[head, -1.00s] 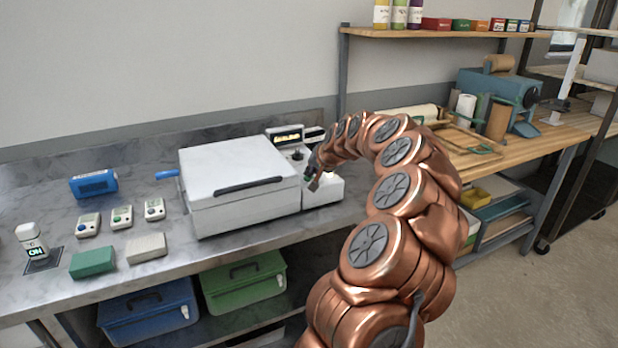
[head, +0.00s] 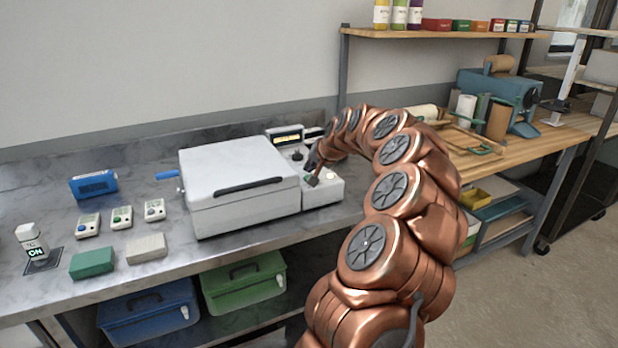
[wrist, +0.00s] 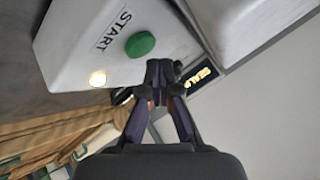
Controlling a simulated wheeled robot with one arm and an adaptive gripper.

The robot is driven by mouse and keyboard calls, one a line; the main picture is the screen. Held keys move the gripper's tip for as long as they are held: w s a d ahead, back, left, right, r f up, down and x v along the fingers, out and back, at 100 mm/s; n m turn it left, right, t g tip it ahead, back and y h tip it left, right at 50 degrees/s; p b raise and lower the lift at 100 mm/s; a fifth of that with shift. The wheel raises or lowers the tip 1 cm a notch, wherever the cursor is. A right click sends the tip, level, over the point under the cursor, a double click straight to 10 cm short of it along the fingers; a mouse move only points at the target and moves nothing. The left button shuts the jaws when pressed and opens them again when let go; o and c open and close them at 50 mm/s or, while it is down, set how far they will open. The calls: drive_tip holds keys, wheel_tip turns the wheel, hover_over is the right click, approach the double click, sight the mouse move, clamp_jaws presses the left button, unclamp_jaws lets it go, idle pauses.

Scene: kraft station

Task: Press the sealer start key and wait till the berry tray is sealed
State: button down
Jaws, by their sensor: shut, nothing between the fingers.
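The sealer (head: 240,180) is a white box with its lid down and a dark front handle, on the steel bench. Its control housing (head: 325,190) is at its right side. In the wrist view the housing carries a green round start key (wrist: 140,44) beside the word START, and a glowing pale lamp (wrist: 97,79). A lit display (wrist: 200,76) shows text too small to read surely. My gripper (head: 312,181) is shut and empty over the housing; in the wrist view its fingertips (wrist: 158,72) are just beside the key, apart from it in the picture. The berry tray is not visible.
A blue handle (head: 166,175) sticks out at the sealer's left. Several small timers (head: 121,217), a green block (head: 93,263) and a pale block (head: 146,248) lie left of it. A wooden bench (head: 520,145) with a roll machine stands at right.

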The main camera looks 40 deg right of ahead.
drive_tip(key=shift+r+p, duration=0.4)
drive_tip(key=shift+r, duration=2.15)
